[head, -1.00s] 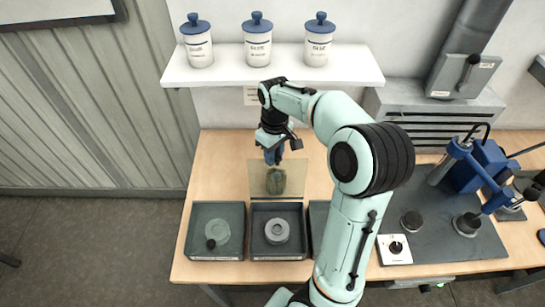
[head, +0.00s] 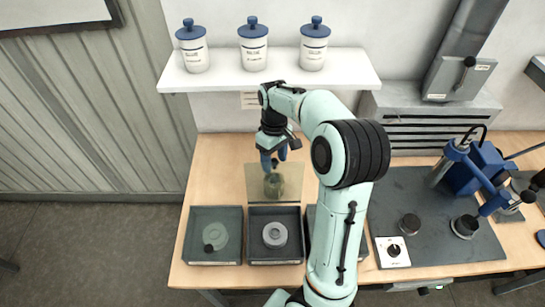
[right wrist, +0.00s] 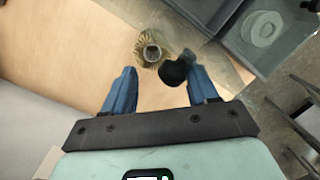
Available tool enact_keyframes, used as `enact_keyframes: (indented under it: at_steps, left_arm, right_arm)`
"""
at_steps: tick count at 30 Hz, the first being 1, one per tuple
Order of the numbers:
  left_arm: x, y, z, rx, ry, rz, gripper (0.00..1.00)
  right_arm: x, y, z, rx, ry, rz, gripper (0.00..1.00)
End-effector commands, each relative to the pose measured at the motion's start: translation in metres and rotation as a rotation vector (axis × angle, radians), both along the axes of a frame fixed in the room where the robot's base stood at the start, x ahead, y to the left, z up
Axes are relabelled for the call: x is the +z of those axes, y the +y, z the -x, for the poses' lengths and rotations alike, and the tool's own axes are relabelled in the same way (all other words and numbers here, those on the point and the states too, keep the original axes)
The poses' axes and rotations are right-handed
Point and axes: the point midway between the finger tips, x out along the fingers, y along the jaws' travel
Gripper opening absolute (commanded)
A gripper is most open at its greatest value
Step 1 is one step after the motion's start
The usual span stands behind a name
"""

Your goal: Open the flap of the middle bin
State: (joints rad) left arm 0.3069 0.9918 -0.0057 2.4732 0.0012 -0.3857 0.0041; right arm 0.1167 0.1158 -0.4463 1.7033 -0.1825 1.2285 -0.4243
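The middle bin (head: 250,235) is a dark open-topped box holding a grey ring-shaped part (head: 275,234). Its clear flap (head: 256,180) is swung back behind the bin, so the bin is uncovered. In the right wrist view the flap's black knob (right wrist: 172,73) lies just ahead of my right gripper's fingertips. My right gripper (head: 273,160) is above the swung-back flap. Its blue fingers are apart with nothing clamped between them, as the right wrist view (right wrist: 160,85) shows. My left gripper is not in view.
The left bin (head: 192,235) has its clear flap down, with a black knob. My right arm covers much of the right bin (head: 311,220). A pleated cartridge (right wrist: 152,50) stands by the flap. A shelf (head: 270,72) with three jars is above. A blue press (head: 478,165) stands at right.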

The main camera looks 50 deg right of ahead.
Motion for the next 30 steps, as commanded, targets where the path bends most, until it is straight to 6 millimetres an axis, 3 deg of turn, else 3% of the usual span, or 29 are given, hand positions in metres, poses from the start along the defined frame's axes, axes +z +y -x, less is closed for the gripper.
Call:
enact_keyframes:
  at_steps: [17,22,30]
  left_arm:
    - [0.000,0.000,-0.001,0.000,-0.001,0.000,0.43]
    - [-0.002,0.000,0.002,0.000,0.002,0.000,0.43]
    - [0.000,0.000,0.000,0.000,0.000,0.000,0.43]
  right_arm:
    - [0.007,-0.003,-0.001,-0.001,-0.004,0.005,0.53]
    - [0.031,-0.005,-0.004,-0.001,-0.008,0.007,0.53]
    - [0.092,-0.011,-0.010,-0.001,-0.003,0.003,0.53]
